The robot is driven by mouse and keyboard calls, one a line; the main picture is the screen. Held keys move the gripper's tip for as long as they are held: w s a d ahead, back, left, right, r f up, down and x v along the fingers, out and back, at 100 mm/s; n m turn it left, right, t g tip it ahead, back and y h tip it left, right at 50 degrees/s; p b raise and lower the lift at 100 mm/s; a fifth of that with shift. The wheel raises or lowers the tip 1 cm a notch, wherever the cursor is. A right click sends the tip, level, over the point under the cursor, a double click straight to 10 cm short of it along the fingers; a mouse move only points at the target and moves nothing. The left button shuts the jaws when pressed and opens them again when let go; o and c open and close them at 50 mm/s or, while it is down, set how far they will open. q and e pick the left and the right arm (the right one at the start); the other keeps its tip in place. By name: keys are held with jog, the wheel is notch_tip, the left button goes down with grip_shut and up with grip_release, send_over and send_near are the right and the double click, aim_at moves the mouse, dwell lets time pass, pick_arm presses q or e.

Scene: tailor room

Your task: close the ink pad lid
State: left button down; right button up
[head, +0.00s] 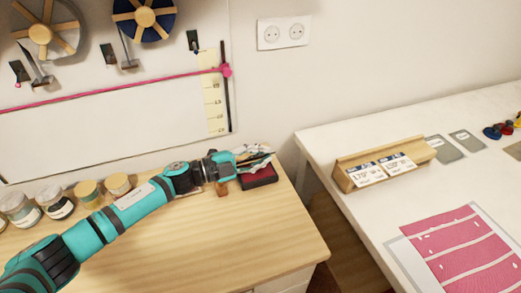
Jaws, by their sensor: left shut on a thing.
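The ink pad (260,179) is a small dark box with a dark red top, near the back right corner of the wooden desk. My left gripper (257,157) reaches it from the left, just above and behind the red surface. Its fingers are shut on the ink pad lid, which is mostly hidden by the gripper, so its exact angle is hard to tell. My right gripper is not in view.
Several jars (56,201) stand along the back of the wooden desk (230,235), whose front is clear. A small brown block sits beside the pad. Across a gap, a white table (385,215) holds a wooden card holder (383,161) and pink fabric (463,250).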

pick_arm(q)
jog(key=shift+f, duration=0.15)
jog(key=c, duration=1.4)
grip_release()
jog(key=shift+a, duration=0.1)
jog(key=shift+c, duration=0.2)
jog(key=shift+s, duration=0.1)
jog(key=v, duration=1.1)
jog(key=shift+a+f, duration=0.1)
jog(key=shift+a, duration=0.25)
jog(key=shift+s+a, duration=0.1)
jog(key=shift+a, duration=0.05)
jog(key=shift+c, duration=0.4)
